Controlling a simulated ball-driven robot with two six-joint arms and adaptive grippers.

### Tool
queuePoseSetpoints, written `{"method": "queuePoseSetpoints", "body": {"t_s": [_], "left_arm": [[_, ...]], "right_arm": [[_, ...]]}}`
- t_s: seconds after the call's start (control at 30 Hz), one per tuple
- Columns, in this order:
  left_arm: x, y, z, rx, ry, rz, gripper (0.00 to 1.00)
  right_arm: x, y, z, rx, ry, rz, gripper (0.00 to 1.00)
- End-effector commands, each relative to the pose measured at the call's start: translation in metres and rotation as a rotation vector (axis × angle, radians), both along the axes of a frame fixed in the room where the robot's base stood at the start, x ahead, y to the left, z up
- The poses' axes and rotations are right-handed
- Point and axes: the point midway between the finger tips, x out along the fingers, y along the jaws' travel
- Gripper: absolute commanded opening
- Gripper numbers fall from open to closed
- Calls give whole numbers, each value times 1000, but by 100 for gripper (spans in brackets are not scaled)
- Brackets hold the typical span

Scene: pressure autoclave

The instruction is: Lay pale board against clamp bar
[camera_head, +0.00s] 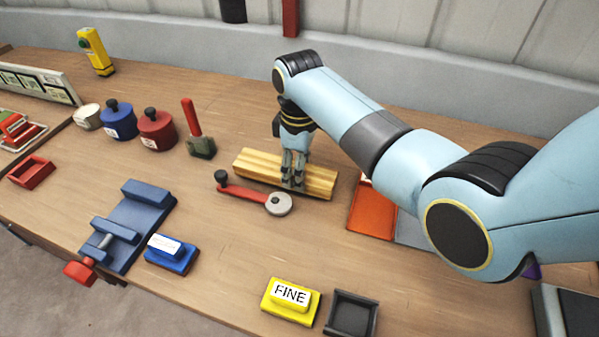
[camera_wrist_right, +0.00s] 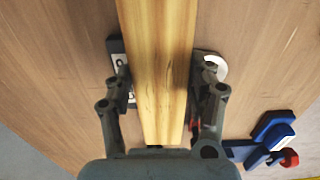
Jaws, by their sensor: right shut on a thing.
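The pale board (camera_head: 255,165) is a long yellow wooden piece lying roughly level over the middle of the workbench. In the right wrist view the board (camera_wrist_right: 157,60) runs lengthwise between my fingers. My right gripper (camera_head: 293,182) is shut on it from above near its middle; the fingers (camera_wrist_right: 163,100) flank both long sides. I cannot tell whether the board touches the bench. A blue clamp fixture (camera_head: 125,228) with a red-ended screw stands at the left front, well apart from the board; I cannot tell whether its bar is the clamp bar. My left gripper is out of view.
A red lever (camera_head: 245,193) with a grey disc lies just in front of the board. A red-handled tool (camera_head: 193,125) and lidded pots (camera_head: 157,130) stand behind left. An orange tray (camera_head: 370,212) lies right. A yellow FINE block (camera_head: 290,298) sits in front.

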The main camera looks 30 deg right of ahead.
Motion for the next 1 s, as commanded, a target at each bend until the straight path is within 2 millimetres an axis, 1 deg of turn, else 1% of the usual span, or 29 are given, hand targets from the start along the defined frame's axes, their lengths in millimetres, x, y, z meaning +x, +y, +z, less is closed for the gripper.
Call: {"method": "queuePoseSetpoints", "body": {"t_s": [0.03,0.13,0.5,0.53,0.6,0.7,1.0], "left_arm": [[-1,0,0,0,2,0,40],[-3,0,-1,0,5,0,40],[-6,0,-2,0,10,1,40],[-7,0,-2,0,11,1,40],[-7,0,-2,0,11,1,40],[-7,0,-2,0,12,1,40],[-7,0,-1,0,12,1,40]], "right_arm": [[0,0,-8,-1,2,0,15],[0,-1,-18,-1,-1,0,15],[0,-1,-23,0,-1,-1,15],[0,-1,-23,-1,-1,0,58],[0,-1,-22,-1,-1,-1,67],[0,-1,-22,0,0,0,79],[0,-1,-20,0,0,0,79]]}}
